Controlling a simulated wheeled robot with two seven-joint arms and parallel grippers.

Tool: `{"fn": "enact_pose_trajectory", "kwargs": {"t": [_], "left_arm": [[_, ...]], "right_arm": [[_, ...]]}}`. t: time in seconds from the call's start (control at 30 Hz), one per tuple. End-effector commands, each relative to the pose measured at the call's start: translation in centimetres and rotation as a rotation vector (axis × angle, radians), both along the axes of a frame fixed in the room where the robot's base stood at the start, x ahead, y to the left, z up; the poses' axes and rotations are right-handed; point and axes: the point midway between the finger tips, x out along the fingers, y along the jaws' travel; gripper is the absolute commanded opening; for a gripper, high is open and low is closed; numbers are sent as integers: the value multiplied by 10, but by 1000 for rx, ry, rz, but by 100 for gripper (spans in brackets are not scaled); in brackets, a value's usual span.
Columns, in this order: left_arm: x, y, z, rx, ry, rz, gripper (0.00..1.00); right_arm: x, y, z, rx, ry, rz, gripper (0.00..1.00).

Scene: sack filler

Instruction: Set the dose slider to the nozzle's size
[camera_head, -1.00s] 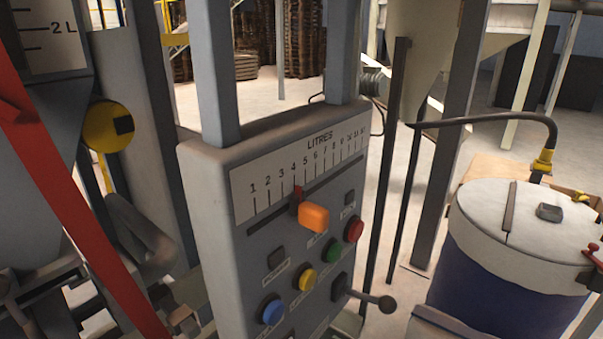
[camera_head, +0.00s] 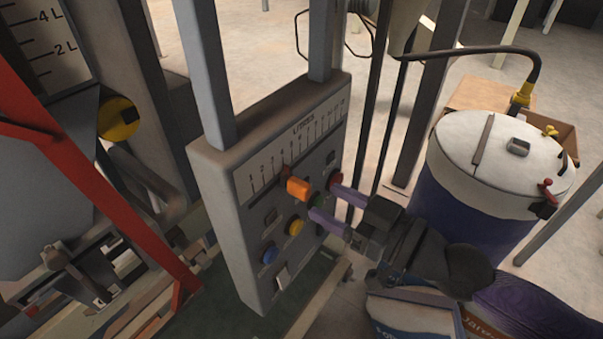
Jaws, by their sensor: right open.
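The dose slider's orange knob (camera_head: 298,188) stands out from the grey control box (camera_head: 222,175). Its red pointer (camera_head: 286,170) sits under the litre scale (camera_head: 300,143), around the 4 mark; the figures are small and blurred now. My right gripper (camera_head: 322,201) comes in from the lower right. Its two purple fingers are spread and empty, with their tips just right of the knob, in front of the green button. I see no clear contact with the knob. I cannot make out a nozzle size label. My left gripper is not in view.
Red (camera_head: 335,181), green, yellow (camera_head: 295,226) and blue (camera_head: 269,254) buttons lie close around and below the slider. A lidded drum (camera_head: 465,205) stands at the right. A red bar (camera_head: 95,185) and a gauge marked 2 L and 4 L (camera_head: 45,45) are at the left.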

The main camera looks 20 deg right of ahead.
Motion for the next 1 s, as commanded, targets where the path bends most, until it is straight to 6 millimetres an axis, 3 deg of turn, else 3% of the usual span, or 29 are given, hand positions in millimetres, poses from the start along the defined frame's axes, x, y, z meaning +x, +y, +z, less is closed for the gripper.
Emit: {"fn": "enact_pose_trajectory", "kwargs": {"t": [0.1,0.3,0.63,0.67,0.93,1.0], "left_arm": [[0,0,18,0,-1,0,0],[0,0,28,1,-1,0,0],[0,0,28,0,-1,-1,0],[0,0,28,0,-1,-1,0],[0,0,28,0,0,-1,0],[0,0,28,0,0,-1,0]], "right_arm": [[18,14,7,5,-4,0,62],[39,32,3,1,-2,3,62],[44,36,0,-1,-1,4,62],[44,36,0,-1,-1,4,60],[44,36,1,-1,-1,4,2],[44,36,1,-1,-1,4,0]]}}
